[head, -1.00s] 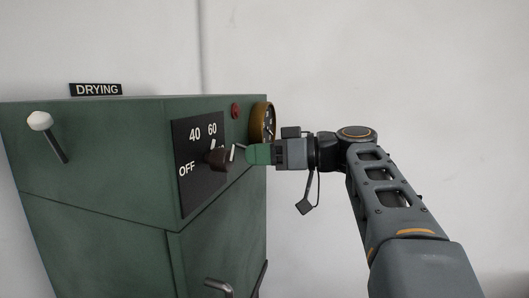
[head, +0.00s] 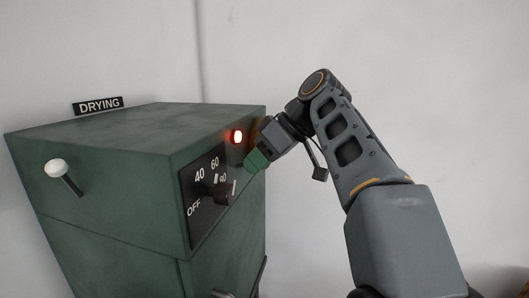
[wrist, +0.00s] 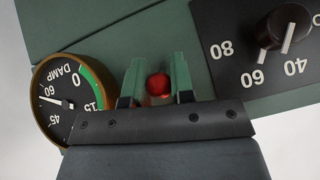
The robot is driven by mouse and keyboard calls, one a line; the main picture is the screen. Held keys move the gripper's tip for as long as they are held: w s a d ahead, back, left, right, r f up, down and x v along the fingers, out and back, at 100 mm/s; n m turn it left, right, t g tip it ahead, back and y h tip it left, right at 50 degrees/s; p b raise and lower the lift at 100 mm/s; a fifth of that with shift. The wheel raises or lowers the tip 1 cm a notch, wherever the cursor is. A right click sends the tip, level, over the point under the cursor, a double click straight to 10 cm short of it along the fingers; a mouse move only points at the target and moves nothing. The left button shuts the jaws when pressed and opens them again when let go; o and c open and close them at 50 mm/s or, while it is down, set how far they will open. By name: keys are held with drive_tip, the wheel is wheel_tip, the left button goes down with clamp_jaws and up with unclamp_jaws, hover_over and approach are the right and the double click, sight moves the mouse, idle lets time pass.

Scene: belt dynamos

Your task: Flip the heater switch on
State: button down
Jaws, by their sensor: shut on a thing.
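In the wrist view, the heater switch shows as a red round tip (wrist: 158,86) between the two green fingers of my gripper (wrist: 158,82). The fingers are closed on it. In the head view, my gripper (head: 254,162) is tilted down against the side panel of the green cabinet (head: 105,185), and it hides the switch. A lamp (head: 237,136) on that panel, just above and left of the fingertips, glows bright red.
A dark rotary knob (head: 222,193) on a black dial plate (head: 192,225) sits close left of my gripper. A brass-rimmed DAMP gauge (wrist: 72,100) is on the other side. A white-tipped lever (head: 57,168) is on the front face. Free room lies right.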

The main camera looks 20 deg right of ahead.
drive_tip(key=shift+a+g+h+p, duration=0.1)
drive_tip(key=shift+g+h+p, duration=0.2)
drive_tip(key=shift+h, duration=0.1)
drive_tip(key=c, duration=1.4)
unclamp_jaws()
drive_tip(key=shift+o, duration=1)
drive_tip(key=shift+a, duration=0.2)
drive_tip(key=shift+o, duration=1)
drive_tip(key=shift+d, duration=0.15)
drive_tip(key=shift+r, duration=0.1)
drive_tip(key=p+v, duration=0.6)
drive_tip(key=v, duration=0.7)
drive_tip(key=shift+s+d+r, duration=0.15)
drive_tip(key=shift+d+r, duration=0.05)
drive_tip(key=shift+d, duration=0.1)
